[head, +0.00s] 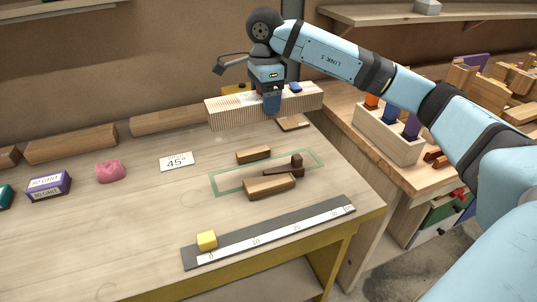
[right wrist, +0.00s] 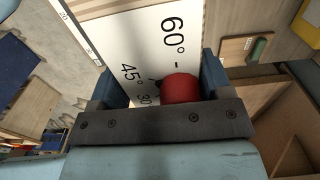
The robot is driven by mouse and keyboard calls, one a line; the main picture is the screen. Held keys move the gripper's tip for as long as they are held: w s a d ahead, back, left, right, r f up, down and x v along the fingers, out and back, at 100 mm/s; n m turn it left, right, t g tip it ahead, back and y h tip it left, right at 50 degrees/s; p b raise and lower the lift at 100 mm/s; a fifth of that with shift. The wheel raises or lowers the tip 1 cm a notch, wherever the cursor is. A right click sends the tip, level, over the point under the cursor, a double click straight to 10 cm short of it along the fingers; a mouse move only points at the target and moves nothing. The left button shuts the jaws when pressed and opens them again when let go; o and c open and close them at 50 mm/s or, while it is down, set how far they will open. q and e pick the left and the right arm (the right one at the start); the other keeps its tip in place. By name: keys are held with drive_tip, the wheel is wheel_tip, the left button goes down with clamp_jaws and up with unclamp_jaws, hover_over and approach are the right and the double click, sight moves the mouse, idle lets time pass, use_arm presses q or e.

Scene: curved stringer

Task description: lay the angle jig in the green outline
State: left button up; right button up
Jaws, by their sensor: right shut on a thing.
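The angle jig (head: 232,110) is a long, pale, ridged wooden piece. In the right wrist view, the angle jig (right wrist: 130,35) shows a white face marked 60°, 45° and 30, with a red knob (right wrist: 181,88). My right gripper (head: 271,103) is shut on it; the same gripper (right wrist: 160,85) shows around the knob. The jig appears raised over the back right of the bench. The green outline (head: 224,190) is on the bench top, nearer the front than the jig. My left gripper is not in view.
Wooden blocks (head: 253,155) (head: 269,187) lie at the outline's back and front edges, with a dark brown piece (head: 290,169) at its right. A ruler (head: 290,228) with a yellow cube (head: 207,240) lies in front.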

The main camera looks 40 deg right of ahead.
use_arm(q)
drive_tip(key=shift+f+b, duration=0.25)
drive_tip(key=shift+b, duration=0.3)
use_arm(e)
drive_tip(key=shift+f, duration=7.7)
drive_tip(key=shift+f, duration=0.1)
use_arm(q)
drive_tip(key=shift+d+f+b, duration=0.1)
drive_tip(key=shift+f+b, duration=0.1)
drive_tip(key=shift+b, duration=0.25)
use_arm(e)
drive_tip(key=shift+f, duration=0.55)
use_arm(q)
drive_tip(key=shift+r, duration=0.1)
use_arm(e)
drive_tip(key=o, duration=1.3)
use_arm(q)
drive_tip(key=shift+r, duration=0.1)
use_arm(e)
drive_tip(key=shift+r, duration=0.1)
